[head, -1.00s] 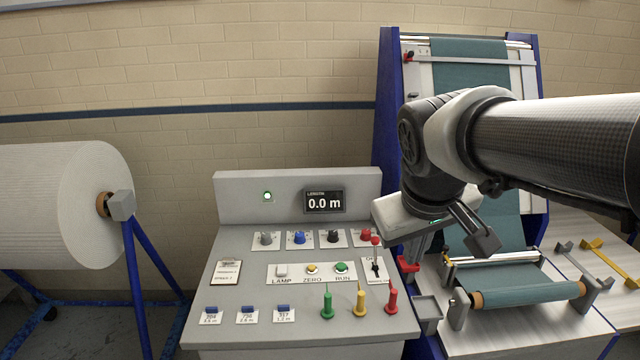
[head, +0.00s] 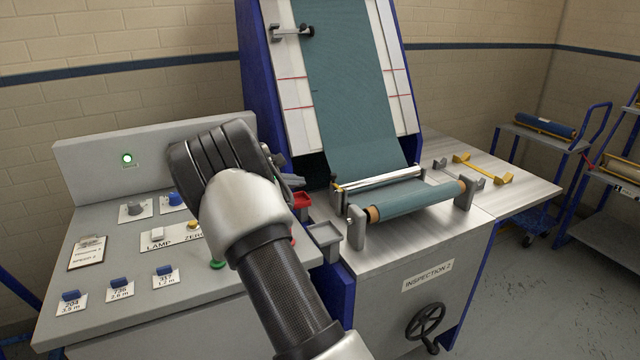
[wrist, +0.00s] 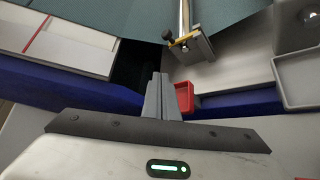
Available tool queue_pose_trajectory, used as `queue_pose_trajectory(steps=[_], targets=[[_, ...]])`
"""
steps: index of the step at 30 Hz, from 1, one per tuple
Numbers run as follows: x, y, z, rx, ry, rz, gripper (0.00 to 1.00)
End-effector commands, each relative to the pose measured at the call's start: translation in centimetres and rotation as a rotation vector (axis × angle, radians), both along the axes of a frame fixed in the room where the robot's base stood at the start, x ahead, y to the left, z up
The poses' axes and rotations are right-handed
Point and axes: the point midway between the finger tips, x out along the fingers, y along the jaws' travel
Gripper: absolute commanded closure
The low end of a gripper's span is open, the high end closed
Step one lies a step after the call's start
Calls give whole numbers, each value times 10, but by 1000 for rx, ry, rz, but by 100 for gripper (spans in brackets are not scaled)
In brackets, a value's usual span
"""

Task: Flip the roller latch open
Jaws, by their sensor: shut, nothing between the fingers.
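A roller wound with teal cloth (head: 415,203) lies between two grey end holders, the near left one (head: 356,229) and the right one (head: 466,188). Behind it is a thin metal bar (head: 382,179) with a small yellow piece and dark knob at its left end. That end shows in the wrist view as a black knob (wrist: 168,36) beside a yellow edge (wrist: 184,40). I cannot tell for sure which part is the roller latch. My gripper (head: 292,181) is shut and empty, left of the bar and partly hidden by my arm. Its closed fingers (wrist: 160,92) point toward the knob, apart from it.
A red tray (head: 301,200) and a grey tray (head: 324,238) sit close to my gripper. A control console (head: 110,285) stands left, partly covered by my arm. Loose yellow (head: 483,168) and grey brackets lie on the metal table at right, which has bare room.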

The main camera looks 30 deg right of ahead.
Motion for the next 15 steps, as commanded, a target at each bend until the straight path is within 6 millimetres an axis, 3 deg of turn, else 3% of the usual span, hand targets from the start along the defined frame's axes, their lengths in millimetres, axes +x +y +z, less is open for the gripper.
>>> queue_pose_trajectory(steps=[8,15], targets=[[0,-2,-1,2,-1,-2,100],[12,-29,-17,4,0,-5,100]])
